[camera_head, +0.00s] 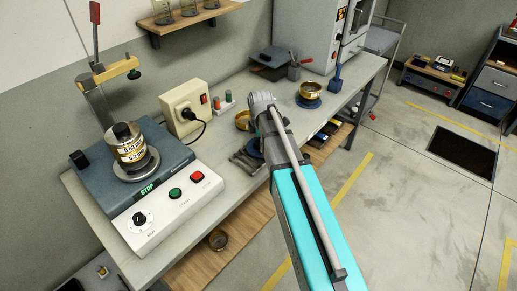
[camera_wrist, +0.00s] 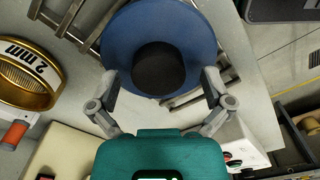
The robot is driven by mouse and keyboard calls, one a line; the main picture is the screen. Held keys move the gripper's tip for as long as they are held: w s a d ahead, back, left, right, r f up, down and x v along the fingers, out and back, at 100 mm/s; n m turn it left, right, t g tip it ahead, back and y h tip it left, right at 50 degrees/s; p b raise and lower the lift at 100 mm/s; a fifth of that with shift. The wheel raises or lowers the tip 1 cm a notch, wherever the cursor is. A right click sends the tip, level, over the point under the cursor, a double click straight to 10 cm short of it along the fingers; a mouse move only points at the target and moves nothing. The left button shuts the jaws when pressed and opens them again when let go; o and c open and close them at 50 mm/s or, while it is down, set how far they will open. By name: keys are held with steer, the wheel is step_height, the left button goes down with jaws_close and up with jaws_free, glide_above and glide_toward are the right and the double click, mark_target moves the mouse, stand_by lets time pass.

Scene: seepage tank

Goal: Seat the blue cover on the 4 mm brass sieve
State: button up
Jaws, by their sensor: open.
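The blue cover (camera_wrist: 196,50), a round disc with a black knob (camera_wrist: 158,70), lies below my gripper in the wrist view. It appears to rest on a metal rack (camera_wrist: 88,24). My gripper (camera_wrist: 160,84) is open, its fingers on either side of the knob with visible gaps. In the head view my arm partly hides the cover (camera_head: 253,149). A brass sieve marked 2 mm (camera_wrist: 28,82) stands left of the cover; it also shows in the head view (camera_head: 242,121). Another brass sieve (camera_head: 311,90) stands farther along the bench; its mark is too small to read.
A shaker (camera_head: 172,150) with a control panel holds a brass sieve stack (camera_head: 128,148) at the left. A cream socket box (camera_head: 184,108) stands behind it. A wall shelf (camera_head: 190,22) holds glassware. Bare bench (camera_head: 345,92) shows right of the far sieve.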

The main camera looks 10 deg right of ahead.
steer(key=c, duration=1.3)
steer(key=shift+r, duration=0.1)
step_height(320, 180, up, 3)
steer(key=p, duration=0.2)
steer(key=shift+f+p, duration=0.2)
steer(key=shift+p, duration=0.15)
steer(key=shift+s+a+r+p, duration=0.1)
steer(key=shift+s+r+p, duration=1.6)
steer(key=shift+s, duration=0.65)
steer(key=shift+s+d+r+p, duration=0.1)
steer(key=shift+s+r+p, duration=1.65)
steer(key=shift+s, duration=0.6)
steer(key=shift+s+a+r+p, duration=0.1)
steer(key=shift+s+r+p, duration=1.6)
steer(key=shift+s, duration=0.65)
steer(key=shift+f, duration=0.15)
